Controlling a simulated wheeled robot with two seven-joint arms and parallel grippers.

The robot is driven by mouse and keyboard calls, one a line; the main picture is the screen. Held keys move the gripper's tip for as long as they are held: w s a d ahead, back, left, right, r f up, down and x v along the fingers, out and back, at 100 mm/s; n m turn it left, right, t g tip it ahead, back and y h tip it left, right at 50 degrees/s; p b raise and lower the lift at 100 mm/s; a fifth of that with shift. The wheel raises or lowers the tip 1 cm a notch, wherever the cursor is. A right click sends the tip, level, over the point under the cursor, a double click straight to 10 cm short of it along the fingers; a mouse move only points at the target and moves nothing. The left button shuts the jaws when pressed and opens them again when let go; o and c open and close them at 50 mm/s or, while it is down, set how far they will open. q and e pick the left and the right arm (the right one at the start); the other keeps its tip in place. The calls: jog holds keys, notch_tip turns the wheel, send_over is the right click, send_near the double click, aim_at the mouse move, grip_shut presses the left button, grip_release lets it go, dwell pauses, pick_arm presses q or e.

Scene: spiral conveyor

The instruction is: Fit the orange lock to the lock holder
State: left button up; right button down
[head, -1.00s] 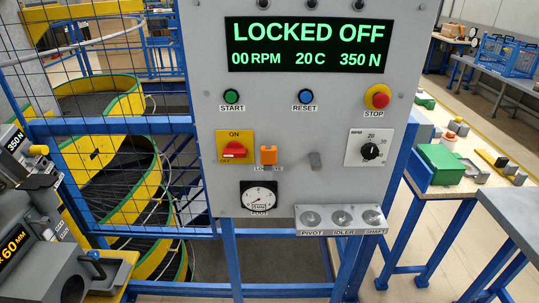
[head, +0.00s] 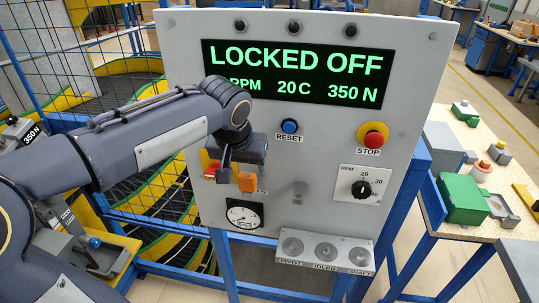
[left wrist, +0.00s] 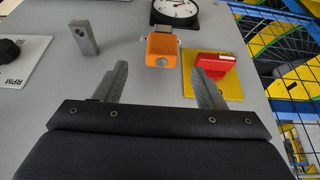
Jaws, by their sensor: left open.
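The orange lock (head: 247,181) is on the grey control panel, beside the red handle (head: 212,169) on its yellow plate. It also shows in the left wrist view (left wrist: 162,48), with a small grey metal part at its end. A grey post (head: 298,189) stands out to the right of it; in the left wrist view the post (left wrist: 86,40) has a hole. I cannot tell whether this post is the lock holder. My left gripper (head: 240,168) is open and empty, close in front of the panel. In the left wrist view the lock lies just beyond and between the fingertips (left wrist: 160,72).
The red handle (left wrist: 213,66) is very near one finger. The display (head: 292,73) reads LOCKED OFF. A side table (head: 470,160) stands right.

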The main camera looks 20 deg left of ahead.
aim_at(247, 177)
pick_arm(q)
jog(key=x, duration=0.7)
jog(key=shift+w+a+f, duration=0.1)
jog(key=shift+a+f, duration=0.05)
jog(key=shift+f, duration=0.1)
jog(key=shift+r+p, duration=0.1)
jog(key=shift+p, duration=0.2)
jog(key=c, duration=1.2)
